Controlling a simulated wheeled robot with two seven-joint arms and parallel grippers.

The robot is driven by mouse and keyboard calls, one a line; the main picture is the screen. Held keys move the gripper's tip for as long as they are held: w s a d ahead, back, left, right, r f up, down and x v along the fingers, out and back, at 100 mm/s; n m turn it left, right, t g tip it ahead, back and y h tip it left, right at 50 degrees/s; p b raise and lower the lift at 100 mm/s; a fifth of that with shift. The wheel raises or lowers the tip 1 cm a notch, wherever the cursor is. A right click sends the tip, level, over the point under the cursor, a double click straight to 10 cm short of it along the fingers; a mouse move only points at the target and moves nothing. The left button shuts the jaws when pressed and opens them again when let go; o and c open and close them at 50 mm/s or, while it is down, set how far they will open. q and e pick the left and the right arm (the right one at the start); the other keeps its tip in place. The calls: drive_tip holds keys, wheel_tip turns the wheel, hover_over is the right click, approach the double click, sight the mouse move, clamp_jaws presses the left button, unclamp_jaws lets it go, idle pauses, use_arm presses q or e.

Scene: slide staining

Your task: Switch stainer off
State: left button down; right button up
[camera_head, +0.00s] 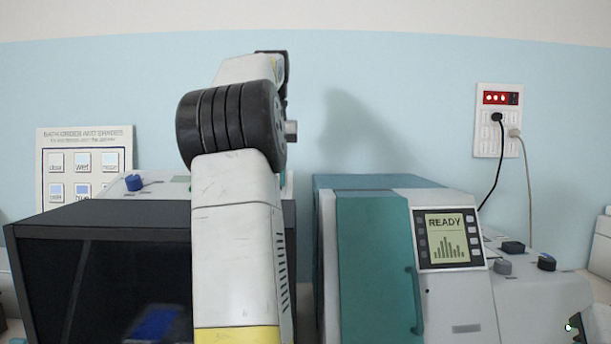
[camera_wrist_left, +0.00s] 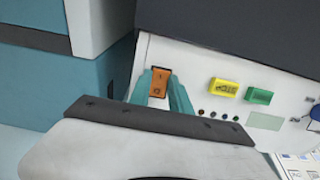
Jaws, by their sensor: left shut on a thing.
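In the left wrist view an orange rocker switch (camera_wrist_left: 158,82) sits on the white control panel (camera_wrist_left: 215,70) of a dark-bodied machine. My left gripper (camera_wrist_left: 160,88) has its two teal fingers on either side of the switch, shut on it. In the head view the dark box machine (camera_head: 110,228) stands at the left, and my left arm rises in front of its right side. The switch and my left gripper's fingers are hidden there. My right gripper is in neither view.
A yellow button (camera_wrist_left: 223,88) and a green button (camera_wrist_left: 259,96) are right of the switch. A teal and white machine (camera_head: 372,265) with a READY screen (camera_head: 447,238) stands to the right. A wall socket panel (camera_head: 497,143) has cords hanging from it.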

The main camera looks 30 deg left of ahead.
use_arm(q)
drive_tip(key=c, duration=1.2)
unclamp_jaws()
drive_tip(key=shift+r, duration=1.55)
drive_tip(key=shift+s+d+r, duration=0.1)
drive_tip(key=shift+r, duration=0.2)
drive_tip(key=s+d, duration=0.3)
drive_tip(key=s, duration=0.1)
drive_tip(key=s+d+r, duration=0.1)
drive_tip(key=s+d, duration=0.2)
drive_tip(key=s, duration=0.1)
drive_tip(key=s+d, duration=0.4)
drive_tip(key=shift+d+r, duration=0.1)
drive_tip(key=shift+r, duration=0.05)
